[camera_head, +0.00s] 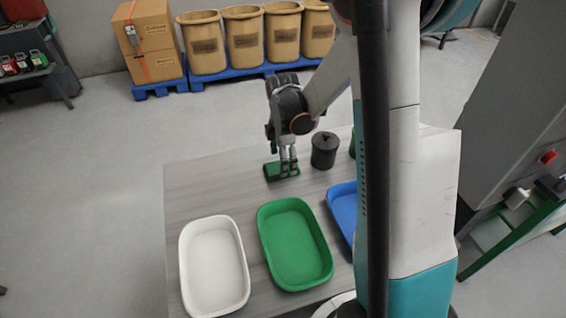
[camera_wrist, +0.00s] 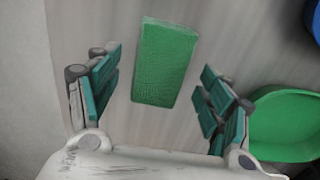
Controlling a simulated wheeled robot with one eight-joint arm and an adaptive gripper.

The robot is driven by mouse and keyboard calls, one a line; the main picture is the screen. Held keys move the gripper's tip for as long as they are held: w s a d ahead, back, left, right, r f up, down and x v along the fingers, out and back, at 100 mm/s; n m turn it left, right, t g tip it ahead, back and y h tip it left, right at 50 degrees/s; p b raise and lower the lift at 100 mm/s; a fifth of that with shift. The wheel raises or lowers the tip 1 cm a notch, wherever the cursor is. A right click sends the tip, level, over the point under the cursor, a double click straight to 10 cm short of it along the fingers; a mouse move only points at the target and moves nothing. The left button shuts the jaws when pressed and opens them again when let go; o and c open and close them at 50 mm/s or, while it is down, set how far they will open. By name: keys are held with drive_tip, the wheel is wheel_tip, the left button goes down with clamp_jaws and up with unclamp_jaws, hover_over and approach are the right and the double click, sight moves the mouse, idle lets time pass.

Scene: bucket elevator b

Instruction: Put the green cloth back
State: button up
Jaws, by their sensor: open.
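The green cloth (camera_wrist: 166,62) is a folded rectangular block lying on the grey table. In the wrist view it sits between and a little beyond the two fingers of my gripper (camera_wrist: 162,95), which are open with nothing between the pads. In the head view my gripper (camera_head: 288,166) points down at the cloth (camera_head: 272,172), near the table's far edge, and partly hides it. The green tray (camera_head: 266,222) stands on the table nearer the camera and looks empty. Part of it also shows at the right of the wrist view (camera_wrist: 290,118).
An empty white tray (camera_head: 186,262) is left of the green tray, and a blue tray (camera_head: 343,208) is right, partly hidden by my arm. A black lidded pot (camera_head: 324,152) stands close right of my gripper. The table (camera_head: 195,190) is bare at its left.

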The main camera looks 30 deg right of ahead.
wheel_tip(320, 180, up, 9)
drive_tip(key=p, duration=0.2)
idle(0.3)
